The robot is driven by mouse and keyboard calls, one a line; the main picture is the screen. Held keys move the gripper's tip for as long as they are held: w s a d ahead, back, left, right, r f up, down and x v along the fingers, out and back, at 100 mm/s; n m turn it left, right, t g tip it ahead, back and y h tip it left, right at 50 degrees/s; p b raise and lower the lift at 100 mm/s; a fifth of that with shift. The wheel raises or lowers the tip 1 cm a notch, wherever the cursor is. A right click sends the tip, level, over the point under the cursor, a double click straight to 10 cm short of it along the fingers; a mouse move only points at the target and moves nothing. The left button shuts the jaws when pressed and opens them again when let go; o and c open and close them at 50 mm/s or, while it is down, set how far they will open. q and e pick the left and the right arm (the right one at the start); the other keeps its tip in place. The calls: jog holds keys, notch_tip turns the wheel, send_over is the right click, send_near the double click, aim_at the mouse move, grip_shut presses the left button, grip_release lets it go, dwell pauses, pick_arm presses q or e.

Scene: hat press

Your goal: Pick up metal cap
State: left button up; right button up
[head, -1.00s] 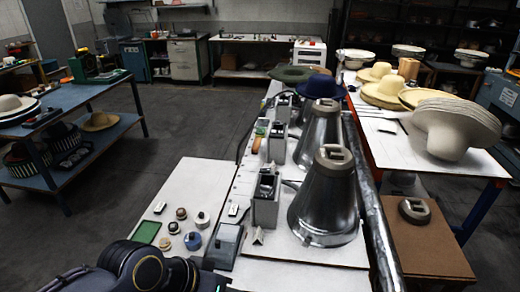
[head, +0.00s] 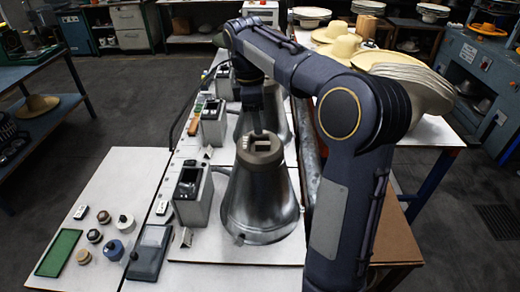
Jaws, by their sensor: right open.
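A large bell-shaped metal cap (head: 260,208) stands upright on the white worktop (head: 218,245). My right gripper (head: 259,130) points down from the bent arm, just above this collar. It is open; its fingers are small and dark, and I cannot tell whether they touch the collar. A second metal cap behind the first is partly hidden by my right arm and gripper. My left gripper is not in view.
A green tray (head: 59,252), several small round pots and a grey device (head: 149,251) lie on the left worktop. Pale hats (head: 415,84) are stacked on the right table.

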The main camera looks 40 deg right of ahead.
aim_at(260, 143)
jog(key=shift+w, duration=0.5)
jog(key=shift+d+f+n, duration=0.1)
jog(key=shift+f+n, duration=0.2)
jog(key=shift+f, duration=0.1)
jog(key=f, duration=0.6)
jog(key=shift+s+d+f+p, duration=0.25)
jog(key=shift+s+f+p, duration=0.1)
jog(key=shift+f+p, duration=0.05)
jog(key=shift+c, duration=0.4)
grip_shut()
jog(key=shift+r, duration=0.1)
